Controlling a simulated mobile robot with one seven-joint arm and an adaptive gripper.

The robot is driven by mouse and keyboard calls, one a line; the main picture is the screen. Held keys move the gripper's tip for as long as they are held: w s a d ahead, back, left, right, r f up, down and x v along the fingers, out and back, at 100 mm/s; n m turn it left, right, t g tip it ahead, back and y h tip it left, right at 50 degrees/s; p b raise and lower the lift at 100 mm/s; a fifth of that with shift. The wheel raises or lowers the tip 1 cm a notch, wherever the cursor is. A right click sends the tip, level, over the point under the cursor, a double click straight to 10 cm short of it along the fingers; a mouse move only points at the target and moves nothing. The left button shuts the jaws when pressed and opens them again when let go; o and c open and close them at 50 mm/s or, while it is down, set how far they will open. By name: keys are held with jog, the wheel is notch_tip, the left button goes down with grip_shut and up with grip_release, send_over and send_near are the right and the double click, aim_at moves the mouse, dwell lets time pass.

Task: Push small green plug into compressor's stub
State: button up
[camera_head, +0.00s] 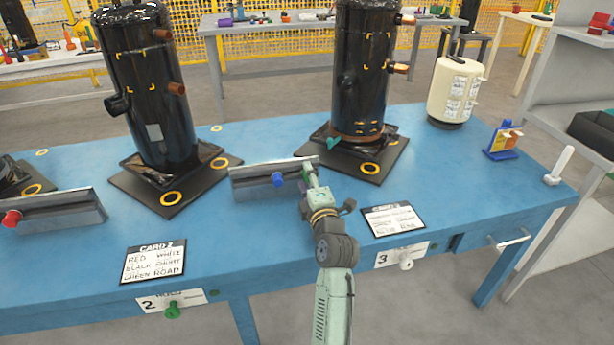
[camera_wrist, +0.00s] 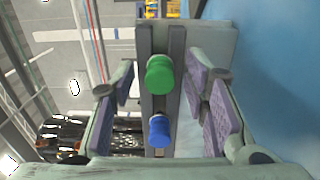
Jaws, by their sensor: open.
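A green plug (camera_wrist: 160,74) sits in the slot of a grey metal rack in the wrist view, with a blue plug (camera_wrist: 160,130) below it. My gripper (camera_wrist: 163,88) is open, with its pads on both sides of the green plug; I cannot tell whether they touch it. In the head view, my gripper (camera_head: 307,178) is at the right end of the rack (camera_head: 245,180), beside the blue plug (camera_head: 278,180); the green plug is not clear there. The right black compressor (camera_head: 358,100) stands behind, with a copper stub (camera_head: 400,68). The left compressor (camera_head: 150,110) also has stubs.
Another rack (camera_head: 60,210) with a red plug (camera_head: 12,218) lies at the left. Two cards (camera_head: 155,262) (camera_head: 393,220) lie near the front edge of the blue table (camera_head: 240,260). A cream tank (camera_head: 455,90) stands at the back right.

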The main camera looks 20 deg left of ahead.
jog(key=shift+c, duration=0.3)
grip_shut()
dwell(0.3)
jog(key=shift+b+v, duration=0.75)
jog(key=shift+v, duration=2.25)
